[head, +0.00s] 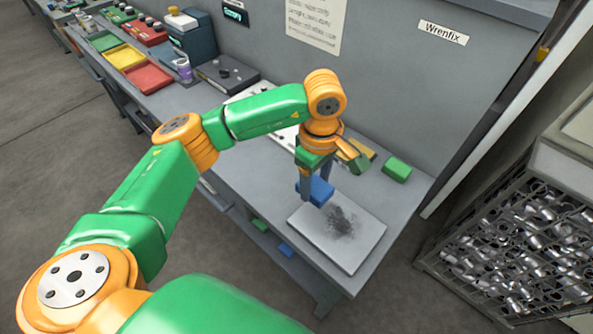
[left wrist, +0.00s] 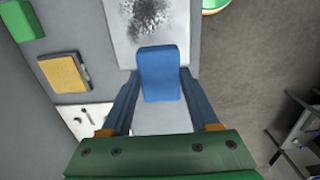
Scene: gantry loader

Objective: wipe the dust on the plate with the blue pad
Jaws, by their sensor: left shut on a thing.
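The blue pad (head: 318,190) is held between the two fingers of my left gripper (head: 317,186), which is shut on it. In the left wrist view the blue pad (left wrist: 160,75) sits between the fingertips, at the near edge of the plate. The plate (head: 359,252) is a pale flat square on the bench near its right end. A dark patch of dust (head: 344,222) lies on it, and the dust also shows in the left wrist view (left wrist: 145,18). I cannot tell whether the pad touches the plate. My right gripper is not in view.
Coloured trays (head: 125,57) and a dark box stand farther left. A crate of metal parts (head: 520,250) stands to the right.

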